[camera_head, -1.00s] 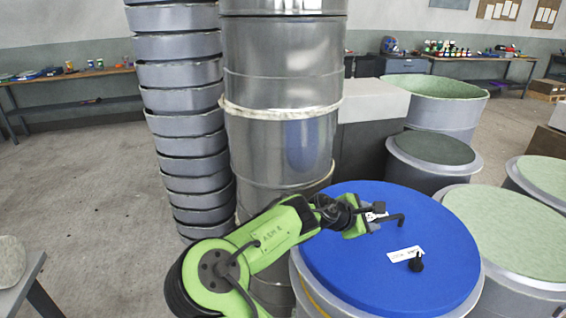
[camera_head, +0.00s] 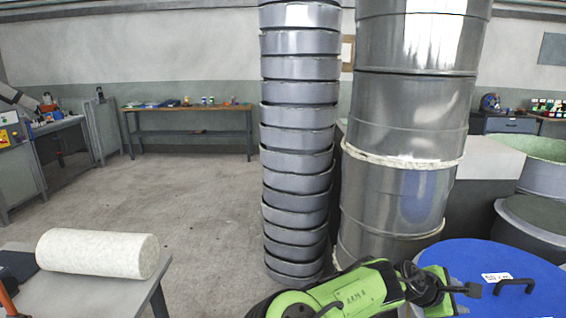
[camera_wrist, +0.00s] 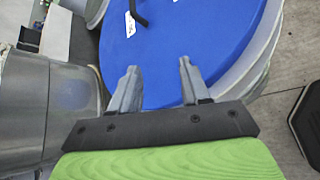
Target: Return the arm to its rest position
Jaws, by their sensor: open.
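My green arm (camera_head: 345,295) reaches across the bottom of the head view toward the right, bent and low. My gripper (camera_head: 473,289) is at its end, beside a handle on the round blue lid (camera_head: 470,256). In the wrist view my gripper (camera_wrist: 158,67) shows two grey fingers spread apart with nothing between them. The blue lid (camera_wrist: 205,35) lies beyond the fingertips there, with a black handle and a white label near the top. I cannot tell how high the fingers are above the lid.
A tall metal cylinder (camera_head: 405,120) and a stack of grey rings (camera_head: 298,140) stand behind my arm. A table with a pale roll (camera_head: 98,253) is at the lower left. A workbench (camera_head: 185,110) stands at the back wall. Open floor (camera_head: 210,215) lies between.

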